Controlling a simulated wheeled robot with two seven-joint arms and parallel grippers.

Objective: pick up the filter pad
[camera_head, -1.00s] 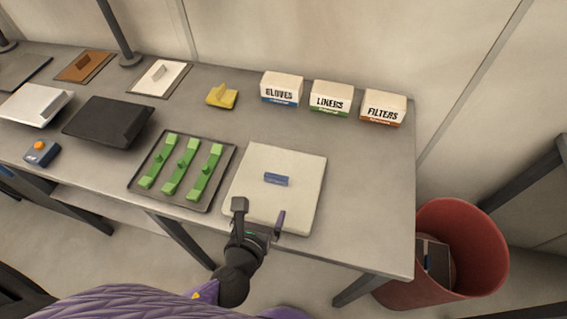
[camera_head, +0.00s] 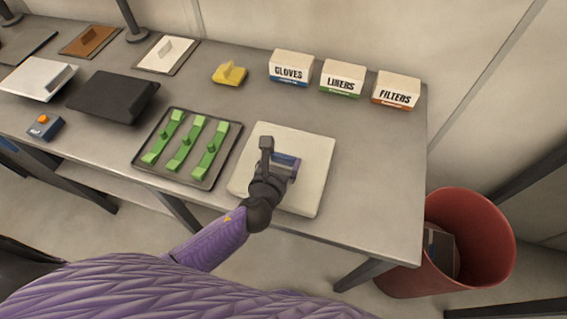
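A pale square pad (camera_head: 312,188), which I take as the filter pad, lies flat near the table's front edge. A small blue block (camera_head: 287,160) sits on its middle like a handle. My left gripper (camera_head: 281,155) is over the pad, its fingers at either side of the blue block. The fingers look apart; whether they touch the block cannot be told. The gripper and wrist hide part of the block and the pad's front left. My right gripper is not in view.
Left of the pad is a dark tray (camera_head: 196,183) with green pieces. Boxes marked gloves (camera_head: 291,67), liners (camera_head: 342,78) and filters (camera_head: 396,90) stand behind, beside a yellow piece (camera_head: 229,74). A red bin (camera_head: 485,240) stands right of the table (camera_head: 375,170).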

